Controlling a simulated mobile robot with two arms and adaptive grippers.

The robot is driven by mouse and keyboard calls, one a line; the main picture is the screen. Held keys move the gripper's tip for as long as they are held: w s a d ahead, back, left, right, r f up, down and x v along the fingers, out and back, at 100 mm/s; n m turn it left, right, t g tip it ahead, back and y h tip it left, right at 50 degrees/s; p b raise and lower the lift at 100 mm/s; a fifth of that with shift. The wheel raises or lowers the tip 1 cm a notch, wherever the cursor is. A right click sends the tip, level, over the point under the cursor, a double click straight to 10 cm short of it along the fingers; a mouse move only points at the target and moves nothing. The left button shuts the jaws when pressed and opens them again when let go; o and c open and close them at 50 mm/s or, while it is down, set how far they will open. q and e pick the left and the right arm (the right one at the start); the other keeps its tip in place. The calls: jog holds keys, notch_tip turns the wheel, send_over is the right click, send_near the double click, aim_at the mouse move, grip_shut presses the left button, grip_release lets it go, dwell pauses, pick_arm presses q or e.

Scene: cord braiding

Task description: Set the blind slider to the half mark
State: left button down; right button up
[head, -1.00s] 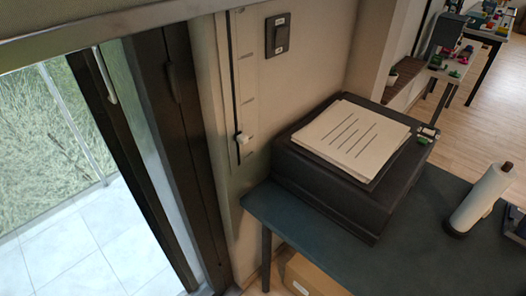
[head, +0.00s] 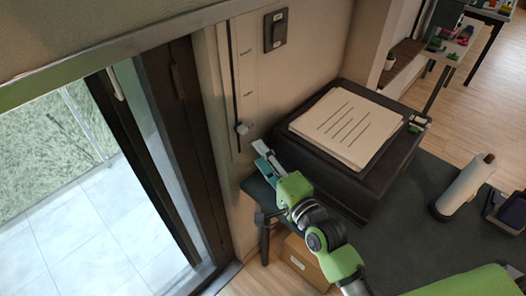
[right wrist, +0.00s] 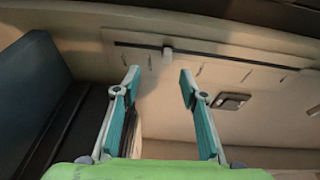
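The blind slider is a small pale knob (head: 241,128) on a dark vertical track in a pale wall plate (head: 248,70). The knob sits near the track's lower end, below several marks whose labels are too small to read. In the right wrist view the knob (right wrist: 168,51) is on the track, beyond the gap between my fingertips. My right gripper (head: 262,155) is open and empty, just below and right of the knob, apart from it. Its two teal fingers show spread in the right wrist view (right wrist: 159,76). My left gripper is not in view.
A dark box with striped papers (head: 345,125) stands on the dark table (head: 400,205), close right of my right gripper. A wall switch (head: 276,30) is right of the track's upper part. A dark door frame (head: 190,130) is to the left. A paper roll (head: 465,185) stands at right.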

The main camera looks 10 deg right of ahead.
aim_at(246, 132)
jog(key=shift+m, duration=0.3)
jog(key=b+x, duration=0.1)
jog(key=x, duration=0.1)
jog(key=b+x, duration=0.1)
jog(key=x, duration=0.2)
jog(key=r+b+x, duration=0.1)
jog(key=x, duration=0.1)
jog(key=shift+w, duration=0.4)
jog(key=shift+w+a+r+p, duration=0.15)
jog(key=shift+w+a+p, duration=0.15)
jog(key=shift+w, duration=0.25)
jog(key=shift+w+a, duration=0.1)
jog(key=shift+w, duration=0.5)
grip_shut()
